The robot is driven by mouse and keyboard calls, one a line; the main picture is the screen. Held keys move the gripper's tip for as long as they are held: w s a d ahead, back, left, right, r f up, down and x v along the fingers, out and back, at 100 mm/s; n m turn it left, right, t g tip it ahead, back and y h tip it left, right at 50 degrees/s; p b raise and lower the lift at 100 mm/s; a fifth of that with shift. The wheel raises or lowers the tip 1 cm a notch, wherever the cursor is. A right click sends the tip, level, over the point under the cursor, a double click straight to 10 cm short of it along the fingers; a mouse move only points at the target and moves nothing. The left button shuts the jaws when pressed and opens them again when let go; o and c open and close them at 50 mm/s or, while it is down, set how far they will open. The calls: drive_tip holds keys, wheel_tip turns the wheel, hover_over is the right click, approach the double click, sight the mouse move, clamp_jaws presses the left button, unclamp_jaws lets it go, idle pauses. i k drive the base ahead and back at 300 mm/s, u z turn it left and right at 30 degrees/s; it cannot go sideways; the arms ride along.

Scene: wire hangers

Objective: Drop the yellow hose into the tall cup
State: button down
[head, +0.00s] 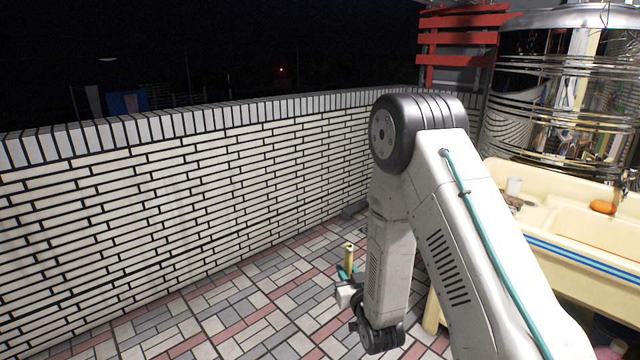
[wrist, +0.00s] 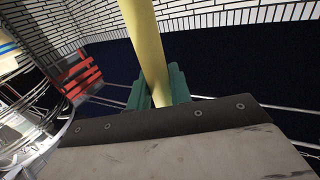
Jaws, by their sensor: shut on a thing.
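The yellow hose (head: 349,254) stands up from my gripper (head: 346,271) in the head view, in front of the tiled wall and left of my arm. In the wrist view the hose (wrist: 145,40) is a pale yellow tube between the teal fingers of my gripper (wrist: 160,92). The gripper is shut on it, and the tube runs up out of the frame. A small white cup (head: 514,186) stands on the cream sink at the right, well away from the gripper. I cannot tell for sure that it is the tall cup.
The cream sink (head: 590,250) has a tap (head: 624,184) and an orange item (head: 602,207) on it. A shiny metal tank (head: 560,100) stands behind it. A white tiled wall (head: 180,190) runs along the left. The paved floor (head: 240,310) before it looks clear.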

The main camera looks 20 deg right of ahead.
sight(513, 188)
drive_tip(key=z, duration=0.85)
drive_tip(key=i, duration=0.8)
drive_tip(key=z, duration=0.7)
